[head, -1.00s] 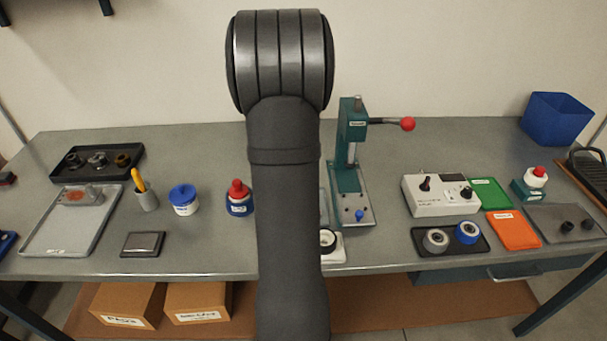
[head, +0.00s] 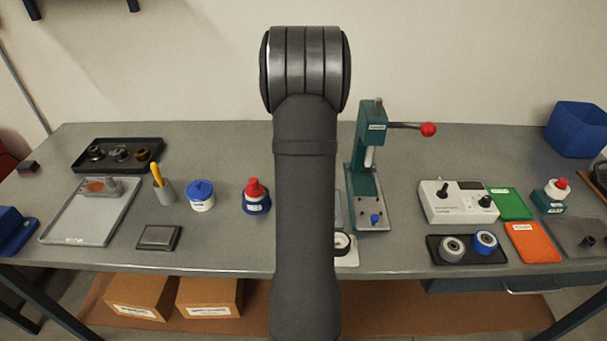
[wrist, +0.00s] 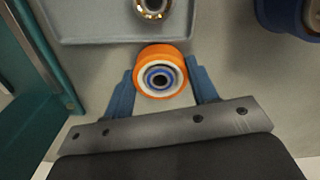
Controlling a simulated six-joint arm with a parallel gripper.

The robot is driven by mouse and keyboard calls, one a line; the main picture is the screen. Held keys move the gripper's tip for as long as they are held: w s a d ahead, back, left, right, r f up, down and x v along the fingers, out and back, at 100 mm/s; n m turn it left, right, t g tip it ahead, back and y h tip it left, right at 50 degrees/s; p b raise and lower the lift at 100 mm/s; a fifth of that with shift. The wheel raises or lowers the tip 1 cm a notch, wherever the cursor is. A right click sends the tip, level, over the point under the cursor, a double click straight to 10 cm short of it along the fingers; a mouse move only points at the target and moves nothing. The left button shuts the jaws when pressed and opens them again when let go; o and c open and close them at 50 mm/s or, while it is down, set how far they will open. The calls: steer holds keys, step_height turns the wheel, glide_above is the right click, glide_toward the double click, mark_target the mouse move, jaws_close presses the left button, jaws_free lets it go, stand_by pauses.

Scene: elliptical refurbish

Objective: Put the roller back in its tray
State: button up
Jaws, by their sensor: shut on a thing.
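In the wrist view an orange roller (wrist: 178,58) with a white and blue hub sits between the two blue fingers of my gripper (wrist: 162,76), which is shut on it. In the head view my arm hides the gripper and this roller. A small black tray (head: 492,258) lies at the front right of the bench. It holds a grey roller (head: 452,249) and a blue roller (head: 485,241).
A teal press (head: 366,185) with a red-knobbed lever stands right of my arm. In the wrist view a grey tray (wrist: 95,32) holds a brass-coloured bearing (wrist: 153,10). A white control box (head: 452,212) stands behind the black tray, with an orange tray (head: 532,243) to its right.

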steer(key=shift+f, duration=0.15)
steer(key=o, duration=1.1)
steer(key=shift+c, duration=0.2)
step_height(320, 180, up, 11)
steer(key=shift+r, duration=0.7)
steer(key=shift+c, duration=1)
